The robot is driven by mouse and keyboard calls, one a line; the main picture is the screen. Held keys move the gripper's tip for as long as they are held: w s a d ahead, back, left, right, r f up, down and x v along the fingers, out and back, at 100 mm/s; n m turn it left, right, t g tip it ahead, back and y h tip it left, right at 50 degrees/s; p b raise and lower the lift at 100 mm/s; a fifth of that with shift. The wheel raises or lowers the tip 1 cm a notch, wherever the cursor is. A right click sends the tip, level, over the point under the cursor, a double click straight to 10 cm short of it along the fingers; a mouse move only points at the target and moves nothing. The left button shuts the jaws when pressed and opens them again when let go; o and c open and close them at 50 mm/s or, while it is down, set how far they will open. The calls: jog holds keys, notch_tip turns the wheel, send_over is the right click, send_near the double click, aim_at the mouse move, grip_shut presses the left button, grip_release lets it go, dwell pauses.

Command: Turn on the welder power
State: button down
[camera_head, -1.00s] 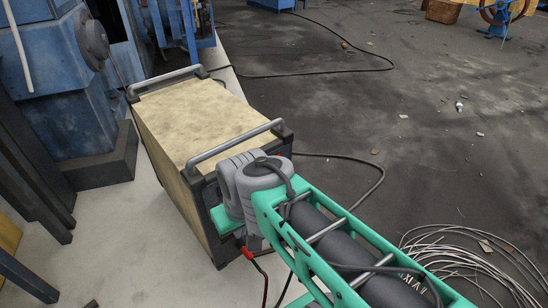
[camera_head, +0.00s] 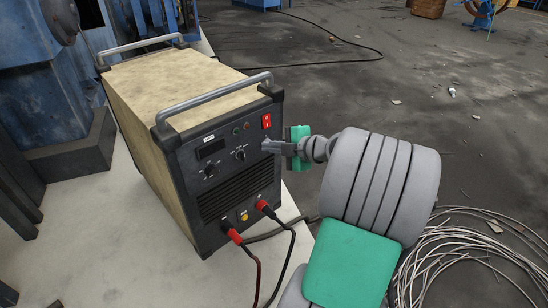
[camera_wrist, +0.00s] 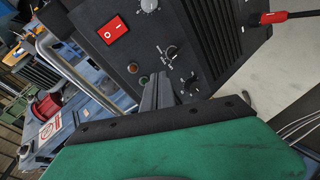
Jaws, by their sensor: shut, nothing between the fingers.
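The welder (camera_head: 160,90) is a tan box with a black front panel, standing on the pale floor strip left of centre in the head view. Its red rocker power switch (camera_head: 266,121) sits at the panel's upper right. The switch (camera_wrist: 112,30) also shows at upper left in the wrist view, with white O and I marks; I cannot tell which side is pressed. My gripper (camera_head: 267,146) is shut and empty. Its tips are close to the panel, just below the switch in the head view. In the wrist view the tips (camera_wrist: 155,78) point between the small lamps and the knobs; contact is unclear.
Knobs (camera_head: 240,155) and two red-ended cable plugs (camera_head: 233,236) are on the panel. Metal handles (camera_head: 215,98) cross the welder's top. Blue machinery (camera_head: 45,100) stands at left. A wire coil (camera_head: 470,255) lies at lower right. Dark floor to the right is mostly clear.

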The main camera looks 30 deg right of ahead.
jog(key=s+d+n+t+h+b, duration=0.1)
jog(key=s+d+n+t+b, duration=0.1)
jog(key=d, duration=0.7)
jog(key=shift+s+d+f+n+t, duration=0.4)
jog(key=shift+s+t, duration=0.5)
jog(key=shift+s, duration=0.25)
jog(key=b, duration=0.1)
send_near(268, 126)
jog(key=w, duration=0.4)
jog(key=w+a, duration=0.1)
jog(key=w, duration=0.1)
jog(key=shift+w+a+f, duration=0.1)
jog(key=shift+w+f, duration=0.25)
jog(key=shift+f, duration=0.05)
